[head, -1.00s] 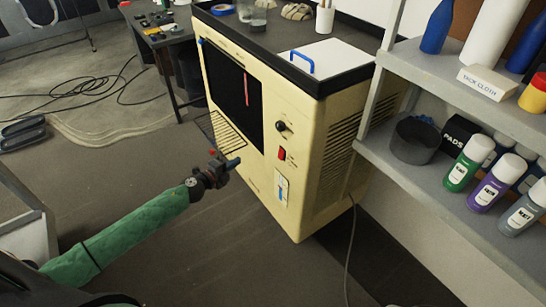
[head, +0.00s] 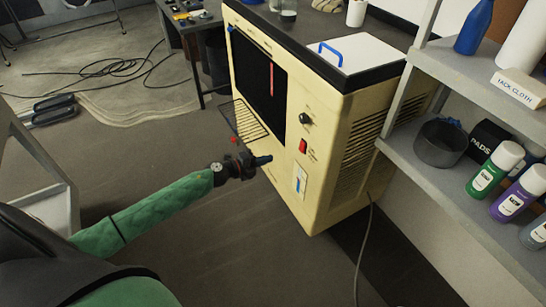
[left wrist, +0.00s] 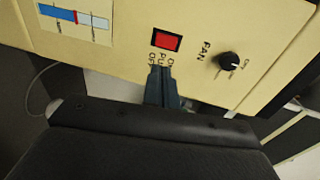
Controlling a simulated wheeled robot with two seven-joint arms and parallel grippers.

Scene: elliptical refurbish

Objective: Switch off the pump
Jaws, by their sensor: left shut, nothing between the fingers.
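The pump switch (head: 303,146) is a small red rocker on the front of the cream machine (head: 322,112). In the left wrist view the red switch (left wrist: 166,40) sits in a black frame, with partly covered lettering beside it. My left gripper (head: 267,160) is in front of the panel, left of and slightly below the switch in the head view. Its dark fingers (left wrist: 162,78) are shut and empty, and their tips overlap the lettering by the switch. I cannot tell whether they touch the panel. My right gripper is not in view.
The black fan knob (left wrist: 230,60) is near the switch, and a blue-and-red gauge (left wrist: 75,18) is on its other side. A wire tray (head: 248,120) juts from the front. Shelves (head: 455,180) with bottles stand at right. A cable (head: 364,245) hangs down beside the machine.

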